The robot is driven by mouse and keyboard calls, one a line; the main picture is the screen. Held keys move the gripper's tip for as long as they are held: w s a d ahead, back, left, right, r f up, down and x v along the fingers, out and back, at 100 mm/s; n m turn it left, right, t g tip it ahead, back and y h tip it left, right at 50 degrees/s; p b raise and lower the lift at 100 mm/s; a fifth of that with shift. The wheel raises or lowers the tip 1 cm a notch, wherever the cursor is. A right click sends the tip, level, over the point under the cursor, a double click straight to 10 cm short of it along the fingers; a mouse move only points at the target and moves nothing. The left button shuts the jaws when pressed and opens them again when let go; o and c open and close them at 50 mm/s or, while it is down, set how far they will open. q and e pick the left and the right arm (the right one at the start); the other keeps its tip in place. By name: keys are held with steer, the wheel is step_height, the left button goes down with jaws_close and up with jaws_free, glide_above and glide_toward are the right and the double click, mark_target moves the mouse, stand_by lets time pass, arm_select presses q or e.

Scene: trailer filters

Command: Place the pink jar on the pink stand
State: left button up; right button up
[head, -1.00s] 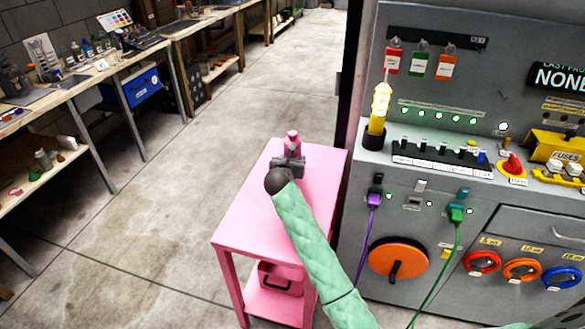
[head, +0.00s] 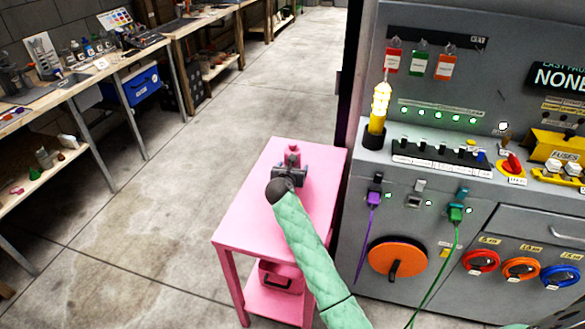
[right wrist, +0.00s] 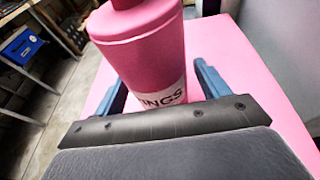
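The pink jar (head: 293,153) appears upright on the far part of the pink stand's top (head: 258,208). In the right wrist view, the jar (right wrist: 146,55) has a pale label reading "NGS" near its base; its top is cut off. My right gripper (head: 291,166) is low over the stand, on the near side of the jar. In the right wrist view, its blue fingers (right wrist: 160,88) are spread on either side of the jar, with narrow gaps visible. The gripper hides the jar's lower part in the head view. My left gripper is not in view.
A grey control panel (head: 437,190) with cables and switches stands close to the stand's right side. A pink box (head: 282,278) is on the stand's lower shelf. Workbenches (head: 75,77) line the left wall. The floor between is clear.

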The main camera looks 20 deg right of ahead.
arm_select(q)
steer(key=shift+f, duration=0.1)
arm_select(e)
steer(key=shift+s+a+r, duration=0.1)
steer(key=shift+s+r, duration=0.05)
steer(key=shift+s, duration=0.05)
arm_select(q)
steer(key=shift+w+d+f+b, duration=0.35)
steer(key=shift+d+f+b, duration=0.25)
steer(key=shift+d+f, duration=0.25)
arm_select(e)
steer(key=v, duration=1.1)
steer(key=shift+s, duration=0.25)
steer(key=shift+a+r, duration=0.1)
steer(key=shift+a, duration=0.05)
